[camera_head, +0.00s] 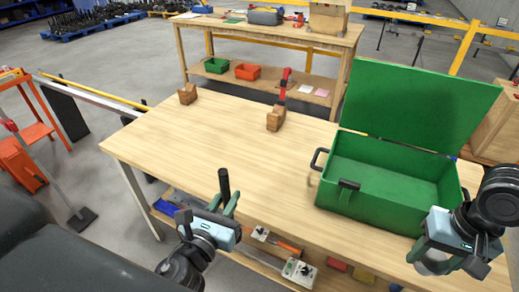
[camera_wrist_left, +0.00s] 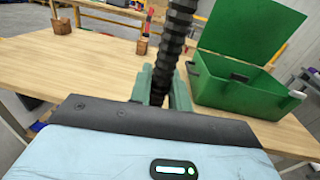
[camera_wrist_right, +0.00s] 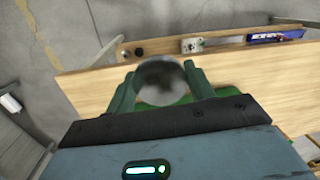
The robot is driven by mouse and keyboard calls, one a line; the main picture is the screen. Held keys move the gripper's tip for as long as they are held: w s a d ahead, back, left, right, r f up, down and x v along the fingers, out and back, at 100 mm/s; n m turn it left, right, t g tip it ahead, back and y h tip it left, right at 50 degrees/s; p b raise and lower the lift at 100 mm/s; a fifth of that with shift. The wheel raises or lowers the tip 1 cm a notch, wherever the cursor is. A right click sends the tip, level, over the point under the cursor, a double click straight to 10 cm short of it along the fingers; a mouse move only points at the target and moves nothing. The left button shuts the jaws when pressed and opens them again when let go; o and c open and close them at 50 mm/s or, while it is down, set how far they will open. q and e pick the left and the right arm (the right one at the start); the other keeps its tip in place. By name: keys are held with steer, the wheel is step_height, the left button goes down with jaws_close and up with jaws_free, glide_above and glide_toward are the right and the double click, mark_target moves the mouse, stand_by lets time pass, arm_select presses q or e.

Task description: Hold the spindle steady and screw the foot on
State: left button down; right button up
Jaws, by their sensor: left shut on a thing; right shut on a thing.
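A black threaded spindle (camera_head: 224,184) stands roughly upright in my left gripper (camera_head: 227,205), above the table's near edge. In the left wrist view the spindle (camera_wrist_left: 174,45) rises from between the shut fingers (camera_wrist_left: 162,90); its lower end is hidden. My right gripper (camera_head: 428,256) is at the lower right, in front of the green box. It is shut on a round grey foot (camera_wrist_right: 163,82), seen face-on in the right wrist view. The foot and spindle are well apart.
An open green box (camera_head: 385,205) stands on the right of the wooden table (camera_head: 215,135). Two wooden blocks stand at the back, a left one (camera_head: 187,94) and a right one (camera_head: 275,118) with a red part (camera_head: 284,84) above it. The table's middle is clear.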

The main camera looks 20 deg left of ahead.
arm_select(q)
steer(key=w+d+m+g+h, duration=0.2)
steer(key=w+d+m+h, duration=0.1)
steer(key=d, duration=0.5)
steer(key=w+d+r+m+g+h, duration=0.1)
steer(key=w+d+m+g+h, duration=0.1)
steer(key=d+m+h, duration=0.3)
steer(key=w+d+h, duration=0.1)
steer(key=d+h, duration=0.2)
steer(key=shift+r+h, duration=0.25)
steer(key=shift+h, duration=0.05)
arm_select(e)
steer(key=shift+r, duration=0.1)
steer(key=shift+w+a+r, duration=0.15)
steer(key=shift+w+a, duration=0.1)
steer(key=shift+a, duration=0.05)
arm_select(q)
steer(key=shift+a, duration=0.1)
arm_select(e)
steer(key=w+a+r+m, duration=0.2)
steer(key=a+r+m, duration=0.4)
steer(key=a+r, duration=0.3)
steer(key=w+a+r+m, duration=0.3)
steer(key=a+r+m, duration=0.3)
steer(key=a, duration=1.1)
step_height(320, 180, up, 3)
steer(key=shift+w+a+r, duration=0.1)
steer(key=shift+w+a, duration=0.1)
steer(key=shift+w, duration=0.05)
steer(key=shift+f, duration=0.2)
